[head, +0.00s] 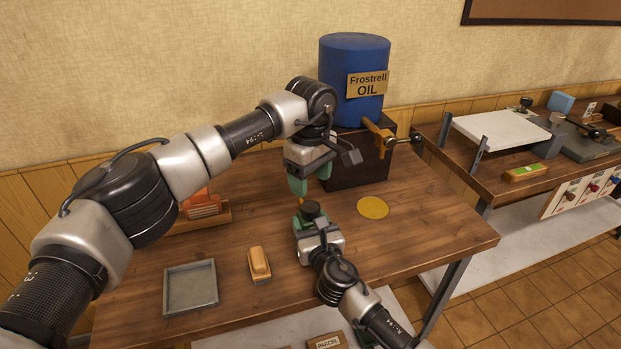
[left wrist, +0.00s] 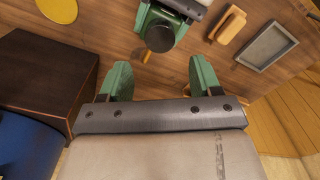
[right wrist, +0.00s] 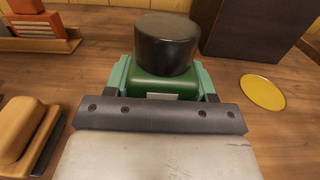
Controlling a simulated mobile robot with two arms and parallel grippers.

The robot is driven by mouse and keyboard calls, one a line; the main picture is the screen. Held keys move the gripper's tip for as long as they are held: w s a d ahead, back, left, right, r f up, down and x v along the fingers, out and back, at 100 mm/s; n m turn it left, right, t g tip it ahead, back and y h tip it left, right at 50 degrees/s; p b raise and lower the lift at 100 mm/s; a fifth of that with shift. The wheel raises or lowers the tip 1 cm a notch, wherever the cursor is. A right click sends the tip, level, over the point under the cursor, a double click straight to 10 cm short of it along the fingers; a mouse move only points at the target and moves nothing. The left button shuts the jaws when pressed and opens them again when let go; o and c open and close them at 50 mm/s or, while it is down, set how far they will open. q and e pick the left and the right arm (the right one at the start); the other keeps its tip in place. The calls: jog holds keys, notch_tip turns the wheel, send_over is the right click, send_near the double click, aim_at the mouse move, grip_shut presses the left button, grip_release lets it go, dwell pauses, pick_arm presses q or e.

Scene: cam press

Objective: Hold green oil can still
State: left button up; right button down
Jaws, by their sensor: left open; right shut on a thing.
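The green oil can has a broad black cap (head: 309,209) and stands on the wooden table; its green body (right wrist: 165,86) shows best in the right wrist view. My right gripper (head: 312,226) is shut on the can's body, one finger on each side. My left gripper (head: 311,177) is open and empty, above and beyond the can. In the left wrist view the cap (left wrist: 160,38) lies ahead, between the open fingers (left wrist: 161,70) and apart from them. A small orange-brown piece sticks out by the can. My grippers hide most of the body in the head view.
A blue oil drum (head: 352,60) with a brass tap (head: 379,131) stands on a dark box (head: 362,168) at the back. A yellow disc (head: 373,208) lies right of the can. A brush (head: 259,263) and grey tray (head: 190,288) lie left. The right front is clear.

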aim_at(311, 206)
pick_arm(q)
jog(key=m, duration=0.6)
jog(key=shift+m, duration=0.3)
jog(key=m, duration=0.3)
jog(key=shift+f+m, duration=0.15)
jog(key=shift+m, duration=0.25)
jog(key=shift+f, duration=3.9)
